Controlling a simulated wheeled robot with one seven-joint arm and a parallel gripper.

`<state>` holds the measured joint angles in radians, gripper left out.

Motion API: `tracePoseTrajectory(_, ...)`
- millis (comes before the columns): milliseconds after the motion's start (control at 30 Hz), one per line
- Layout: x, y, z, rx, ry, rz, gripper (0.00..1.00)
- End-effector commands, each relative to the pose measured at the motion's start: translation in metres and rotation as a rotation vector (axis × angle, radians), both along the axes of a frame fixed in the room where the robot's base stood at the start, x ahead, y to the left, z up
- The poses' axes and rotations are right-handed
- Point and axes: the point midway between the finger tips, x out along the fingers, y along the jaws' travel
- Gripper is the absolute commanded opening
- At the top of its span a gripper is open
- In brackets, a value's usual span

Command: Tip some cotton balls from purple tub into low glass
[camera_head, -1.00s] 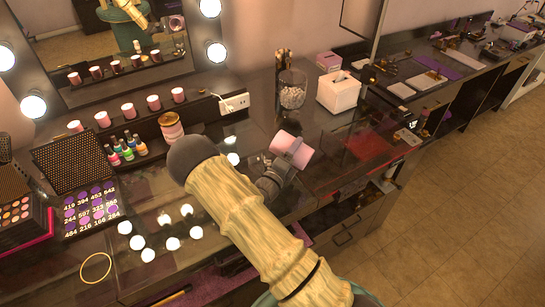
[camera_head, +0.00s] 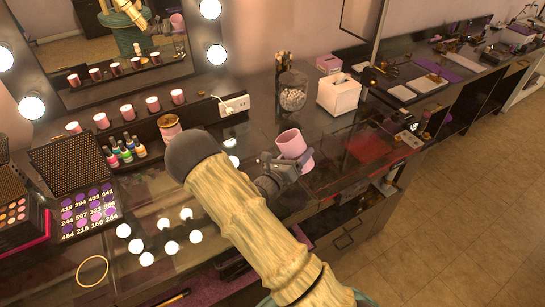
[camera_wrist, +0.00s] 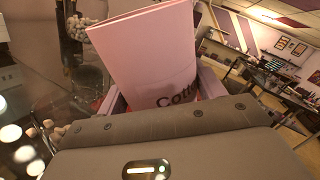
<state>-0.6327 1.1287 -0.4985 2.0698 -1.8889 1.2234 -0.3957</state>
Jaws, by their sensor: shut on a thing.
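My gripper (camera_head: 292,168) is shut on a pink-purple tub (camera_head: 291,145) and holds it above the dark counter. In the head view the tub is nearly upright with a slight lean, its open rim facing up. In the wrist view the tub (camera_wrist: 150,60) fills the middle and shows part of a "Cotto…" label; its inside is hidden. A clear glass (camera_head: 291,92) with white balls stands behind the tub, towards the wall. In the wrist view a clear glass-like shape (camera_wrist: 90,80) shows left of the tub, and several small pale balls (camera_wrist: 48,127) show near the gripper's left edge.
A pink jar (camera_head: 169,127), small bottles (camera_head: 124,150) and a palette (camera_head: 88,210) are to the left. A lit mirror (camera_head: 110,45) stands at the back. Open counter lies right of the tub.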

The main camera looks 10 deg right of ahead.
Motion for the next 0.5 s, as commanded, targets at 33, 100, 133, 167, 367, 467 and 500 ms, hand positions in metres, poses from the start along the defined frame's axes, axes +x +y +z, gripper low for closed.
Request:
tracePoseTrajectory(33,-0.001,-0.002,-0.006,0.023,-0.02,0.0,0.45)
tracePoseTrajectory(100,-0.003,-0.003,-0.012,0.056,-0.051,0.0,0.45)
tracePoseTrajectory(133,-0.004,-0.004,-0.014,0.071,-0.065,0.0,0.45)
tracePoseTrajectory(167,-0.005,-0.005,-0.016,0.086,-0.079,0.0,0.45)
tracePoseTrajectory(367,-0.009,-0.01,-0.034,0.174,-0.16,0.002,0.45)
tracePoseTrajectory(467,-0.01,-0.011,-0.045,0.212,-0.193,0.002,0.45)
tracePoseTrajectory(500,-0.011,-0.012,-0.049,0.227,-0.207,0.002,0.45)
